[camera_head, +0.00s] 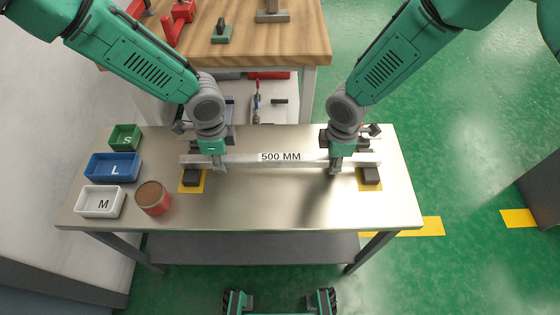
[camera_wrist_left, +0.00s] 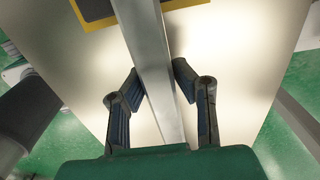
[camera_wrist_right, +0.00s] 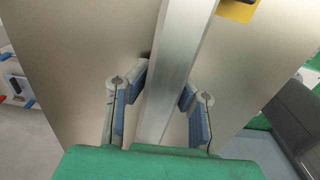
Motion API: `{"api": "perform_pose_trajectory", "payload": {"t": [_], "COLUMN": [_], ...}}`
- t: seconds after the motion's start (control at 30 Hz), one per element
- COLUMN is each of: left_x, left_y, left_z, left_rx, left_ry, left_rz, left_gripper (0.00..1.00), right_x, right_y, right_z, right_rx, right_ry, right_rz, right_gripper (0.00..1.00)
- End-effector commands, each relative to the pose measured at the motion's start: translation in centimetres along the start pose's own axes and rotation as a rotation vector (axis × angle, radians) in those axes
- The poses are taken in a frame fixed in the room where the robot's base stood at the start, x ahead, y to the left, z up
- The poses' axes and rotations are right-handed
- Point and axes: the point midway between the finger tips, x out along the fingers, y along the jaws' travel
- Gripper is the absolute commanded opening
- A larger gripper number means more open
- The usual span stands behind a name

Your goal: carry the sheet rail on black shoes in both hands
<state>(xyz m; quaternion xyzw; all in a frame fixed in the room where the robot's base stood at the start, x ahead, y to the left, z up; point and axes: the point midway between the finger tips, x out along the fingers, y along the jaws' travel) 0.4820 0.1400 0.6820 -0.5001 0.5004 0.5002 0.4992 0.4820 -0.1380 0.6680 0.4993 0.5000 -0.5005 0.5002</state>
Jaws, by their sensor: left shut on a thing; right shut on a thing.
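The sheet rail is a long pale metal bar (camera_head: 262,160) marked "500 MM", lying level across the steel table. My left gripper (camera_head: 218,163) is shut on its left part, and my right gripper (camera_head: 334,166) is shut on its right part. The rail runs between the fingers in the left wrist view (camera_wrist_left: 150,60) and in the right wrist view (camera_wrist_right: 178,65). A black shoe (camera_head: 192,178) shows at the rail's left end and another black shoe (camera_head: 369,177) at its right end, each over a yellow patch. I cannot tell whether the rail touches them.
Green (camera_head: 124,136), blue (camera_head: 112,167) and white (camera_head: 100,202) bins and a red can (camera_head: 152,197) stand at the left of the steel table (camera_head: 270,212). The table's front middle is clear. A wooden bench (camera_head: 260,43) stands behind.

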Motion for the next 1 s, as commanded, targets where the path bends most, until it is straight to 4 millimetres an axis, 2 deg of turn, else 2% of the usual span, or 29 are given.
{"api": "perform_pose_trajectory", "payload": {"t": [0.27,0.47,1.0], "left_x": [-0.4,-1.5,-7.0], "left_y": [-0.1,-0.1,-0.1], "left_z": [-0.1,-0.1,-0.1], "left_rx": [0.001,0.001,0.001], "left_ry": [0.002,0.002,0.003], "left_rz": [-0.003,-0.004,-0.004], "left_gripper": [0.00,0.00,0.00], "right_x": [-0.3,-1.4,-6.8], "right_y": [0.1,0.0,0.0], "right_z": [0.0,0.0,0.0], "right_rx": [0.001,0.001,0.001], "right_ry": [0.000,0.000,0.000], "right_rz": [0.002,0.002,0.002], "right_gripper": [0.00,0.00,0.00]}}
